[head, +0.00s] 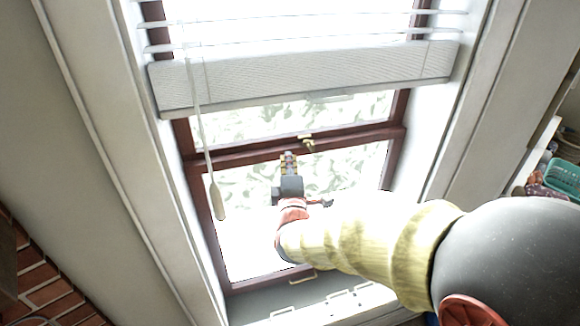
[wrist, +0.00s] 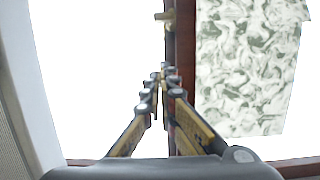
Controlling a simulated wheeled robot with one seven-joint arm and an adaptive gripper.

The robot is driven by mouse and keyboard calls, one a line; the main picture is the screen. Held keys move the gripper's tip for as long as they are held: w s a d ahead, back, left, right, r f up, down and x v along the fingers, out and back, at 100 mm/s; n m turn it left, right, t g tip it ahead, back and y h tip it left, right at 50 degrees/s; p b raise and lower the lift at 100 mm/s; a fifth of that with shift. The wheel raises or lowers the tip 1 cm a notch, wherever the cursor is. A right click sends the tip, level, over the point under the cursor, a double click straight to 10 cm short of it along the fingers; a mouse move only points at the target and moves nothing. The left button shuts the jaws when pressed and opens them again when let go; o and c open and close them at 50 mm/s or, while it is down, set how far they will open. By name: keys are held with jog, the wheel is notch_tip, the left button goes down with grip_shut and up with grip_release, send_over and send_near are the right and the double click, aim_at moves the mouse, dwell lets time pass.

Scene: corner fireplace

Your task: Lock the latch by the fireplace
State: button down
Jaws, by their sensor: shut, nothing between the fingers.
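The latch (head: 308,143) is a small brass-coloured piece on the dark brown middle rail (head: 240,158) of the window. In the wrist view the latch (wrist: 166,18) shows near the top, sticking out to the left of the rail (wrist: 186,50). My gripper (head: 288,155) is shut and empty, its narrow fingers pointing at the rail just left of and below the latch. In the wrist view the closed fingertips (wrist: 163,73) lie below the latch with a visible gap to it. Whether a fingertip touches the rail, I cannot tell.
A white blind (head: 300,80) hangs above the latch. Its cord ends in a tassel (head: 216,198) to the left of my arm. White window frame sides flank the opening. A brick surround (head: 45,285) is at lower left, and a green basket (head: 562,176) is at right.

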aim_at(312, 143)
jog(key=w+d, duration=0.1)
jog(key=w+d+p, duration=0.1)
jog(key=w, duration=0.1)
jog(key=w+d, duration=0.1)
jog(key=shift+w+d+p, duration=0.1)
jog(key=shift+w+p, duration=0.3)
jog(key=shift+d+f+b, duration=0.1)
jog(key=shift+b, duration=0.4)
jog(key=shift+d+n+y+b, duration=0.2)
jog(key=shift+n+y+b, duration=0.2)
jog(key=shift+y+b, duration=0.25)
